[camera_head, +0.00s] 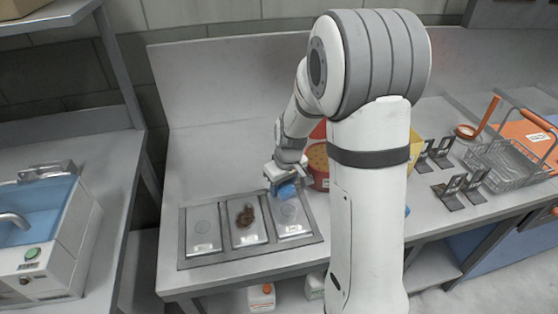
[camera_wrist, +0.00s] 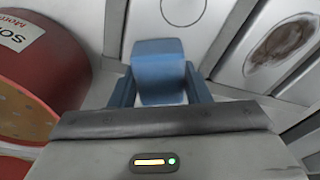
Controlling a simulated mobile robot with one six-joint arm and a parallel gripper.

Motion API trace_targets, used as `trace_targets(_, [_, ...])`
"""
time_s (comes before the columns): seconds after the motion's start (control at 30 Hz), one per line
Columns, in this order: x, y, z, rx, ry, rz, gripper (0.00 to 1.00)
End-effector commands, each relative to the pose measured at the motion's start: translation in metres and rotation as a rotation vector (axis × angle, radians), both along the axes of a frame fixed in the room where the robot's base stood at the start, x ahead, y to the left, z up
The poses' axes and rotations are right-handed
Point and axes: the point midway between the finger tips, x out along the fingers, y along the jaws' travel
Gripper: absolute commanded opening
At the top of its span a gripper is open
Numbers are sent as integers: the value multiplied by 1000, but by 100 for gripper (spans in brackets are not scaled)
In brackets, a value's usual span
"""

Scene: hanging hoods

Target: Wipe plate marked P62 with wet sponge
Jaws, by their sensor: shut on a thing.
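My gripper (camera_head: 280,184) is shut on a blue sponge (camera_head: 288,191), which also shows between the fingers in the wrist view (camera_wrist: 160,75). It holds the sponge near the far end of the right plate (camera_head: 291,217); I cannot tell whether they touch. Three pale plates lie side by side in a grey frame (camera_head: 220,259). The middle plate (camera_head: 249,235) carries a brown stain, also seen at the upper right in the wrist view (camera_wrist: 284,42). The left plate (camera_head: 203,243) and the right plate show only a faint ring. Their labels are too small to read.
A red tub (camera_wrist: 62,70) stands close beside my gripper. My arm hides part of a yellow container (camera_head: 415,150). Black stands (camera_head: 450,195), a wire basket (camera_head: 505,165) and an orange ladle (camera_head: 485,118) are at the right. A water basin (camera_head: 45,215) stands on the left bench.

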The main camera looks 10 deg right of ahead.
Motion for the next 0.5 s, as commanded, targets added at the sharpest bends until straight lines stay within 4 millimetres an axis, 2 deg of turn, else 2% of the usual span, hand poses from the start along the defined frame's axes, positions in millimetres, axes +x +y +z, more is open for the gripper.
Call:
trace_targets(0.1, [0, 1, 25, -1, -2, 3, 18])
trace_targets(0.5, [-1, 4, 60, 0, 0, 10, 18])
